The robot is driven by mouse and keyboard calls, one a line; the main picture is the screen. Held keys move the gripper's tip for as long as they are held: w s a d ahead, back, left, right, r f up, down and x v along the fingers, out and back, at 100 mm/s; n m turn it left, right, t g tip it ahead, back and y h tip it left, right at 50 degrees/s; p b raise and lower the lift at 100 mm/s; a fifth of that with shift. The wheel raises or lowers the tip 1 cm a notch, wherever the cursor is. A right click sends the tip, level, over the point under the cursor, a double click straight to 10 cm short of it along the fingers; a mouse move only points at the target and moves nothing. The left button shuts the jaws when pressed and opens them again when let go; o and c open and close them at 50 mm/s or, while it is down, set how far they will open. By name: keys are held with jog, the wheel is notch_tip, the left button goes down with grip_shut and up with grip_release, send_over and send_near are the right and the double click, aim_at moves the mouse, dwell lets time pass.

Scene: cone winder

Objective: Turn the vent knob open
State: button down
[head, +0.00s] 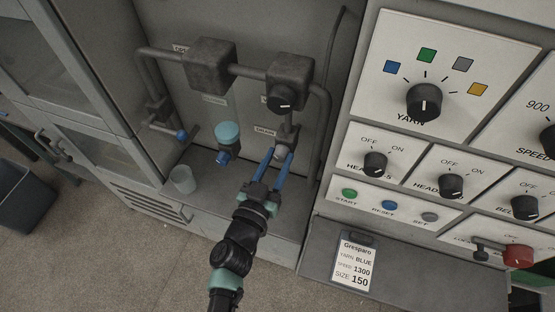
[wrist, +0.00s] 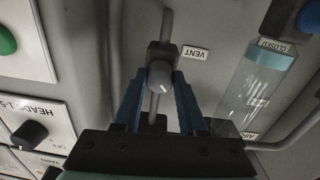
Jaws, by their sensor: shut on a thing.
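In the head view my gripper (head: 280,155) reaches up to the same grey knob (head: 281,150), below a black knob (head: 281,100) on a dark box. The fingers partly hide the knob's sides.
The control panel with the YARN dial (head: 424,102) stands close on the right. A teal-capped bowl (head: 228,133) and a blue-ended valve (head: 182,135) are left of my gripper. A clear cup (head: 183,179) stands on the ledge. Pipes (head: 322,110) run around the knob.

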jog(key=m+b, duration=0.1)
jog(key=m, duration=0.2)
jog(key=shift+f+m+b, duration=0.1)
jog(key=shift+m+b, duration=0.25)
jog(key=shift+m, duration=0.05)
jog(key=m+b, duration=0.1)
jog(key=m, duration=0.7)
jog(key=shift+m, duration=0.4)
jog(key=shift+m+y+b, duration=0.4)
jog(key=shift+m, duration=1.7)
jog(key=shift+c, duration=2.3)
grip_release()
jog(key=shift+s, duration=0.1)
